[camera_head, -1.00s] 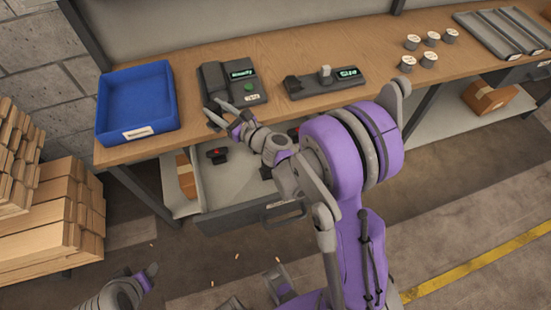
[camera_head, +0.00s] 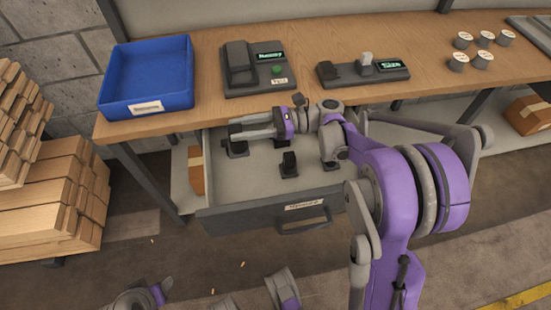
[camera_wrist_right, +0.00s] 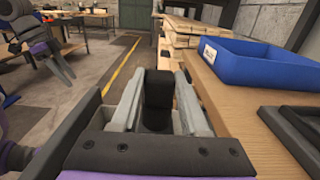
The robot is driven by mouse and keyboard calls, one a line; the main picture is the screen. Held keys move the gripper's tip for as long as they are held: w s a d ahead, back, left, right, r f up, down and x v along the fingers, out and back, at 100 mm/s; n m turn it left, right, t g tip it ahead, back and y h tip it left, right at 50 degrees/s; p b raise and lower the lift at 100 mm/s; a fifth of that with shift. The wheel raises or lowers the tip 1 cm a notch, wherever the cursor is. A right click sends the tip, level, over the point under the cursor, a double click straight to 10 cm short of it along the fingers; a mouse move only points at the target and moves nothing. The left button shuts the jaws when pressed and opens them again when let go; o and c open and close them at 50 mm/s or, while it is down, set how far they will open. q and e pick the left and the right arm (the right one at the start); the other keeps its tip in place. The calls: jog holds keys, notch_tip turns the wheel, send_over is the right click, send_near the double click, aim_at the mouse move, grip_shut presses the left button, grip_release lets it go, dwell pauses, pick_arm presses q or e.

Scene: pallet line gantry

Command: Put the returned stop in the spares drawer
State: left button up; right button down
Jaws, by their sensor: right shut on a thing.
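My right gripper (camera_head: 240,129) is over the open spares drawer (camera_head: 230,215), its fingers pointing left. It is shut on a dark block, the stop (camera_wrist_right: 158,90), seen between the fingers in the right wrist view. In the head view, a dark shape shows just under the fingers; I cannot tell whether it is the held stop or one lying in the drawer. Other dark stops (camera_head: 288,165) sit on the drawer floor. Part of my left arm (camera_head: 150,296) shows at the bottom edge; its jaws cannot be made out.
A blue bin (camera_head: 148,107) stands at the bench's left end and also shows in the right wrist view (camera_wrist_right: 260,62). A grey device with a lit display (camera_head: 240,75) and a second fixture (camera_head: 345,74) stand behind the drawer. Stacked wood (camera_head: 50,205) is at left.

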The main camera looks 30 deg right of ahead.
aim_at(246, 151)
notch_tip(246, 151, down, 9)
jog(key=shift+f+b, duration=0.2)
jog(key=shift+b, duration=1.05)
jog(key=shift+f, duration=0.1)
jog(key=shift+f+b, duration=0.45)
jog(key=shift+f, duration=0.1)
jog(key=shift+c, duration=2.1)
grip_release()
